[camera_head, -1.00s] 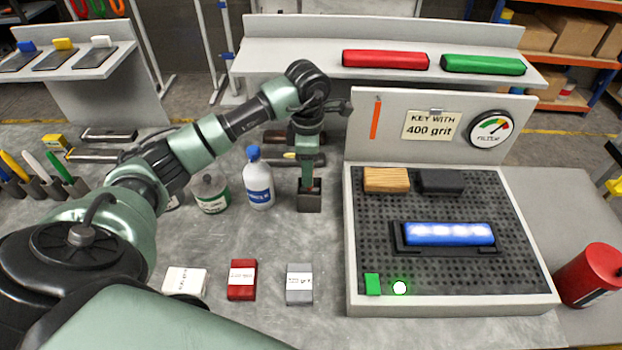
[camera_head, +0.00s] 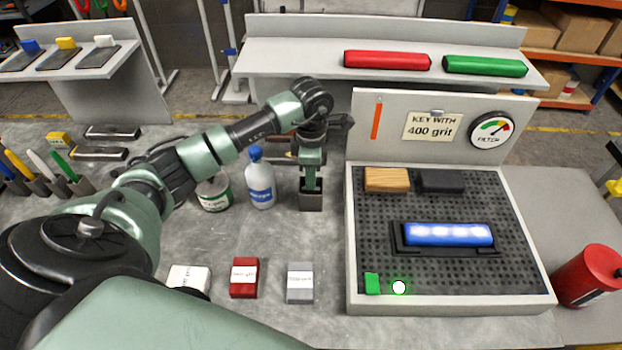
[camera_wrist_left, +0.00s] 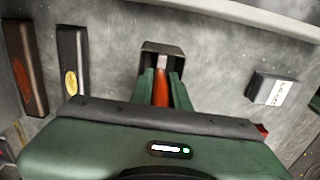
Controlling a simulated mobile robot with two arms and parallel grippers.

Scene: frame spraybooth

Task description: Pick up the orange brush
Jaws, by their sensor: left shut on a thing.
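The orange brush (camera_wrist_left: 161,88) shows in the left wrist view between the two green fingers of my left gripper (camera_wrist_left: 161,92). The gripper is shut on it. The brush's pale end points into a small dark open holder (camera_wrist_left: 163,48). In the head view my left gripper (camera_head: 311,186) points straight down at this dark holder (camera_head: 311,202) on the grey bench, and the brush is hidden behind the fingers. I cannot tell whether the brush touches the holder's bottom. My right gripper is not in view.
A white and blue bottle (camera_head: 260,182) and a can (camera_head: 213,193) stand close left of the gripper. The perforated tray (camera_head: 548,300) with its back panel is close on the right. Red (camera_head: 244,278) and grey (camera_head: 300,283) boxes lie in front; bench between is clear.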

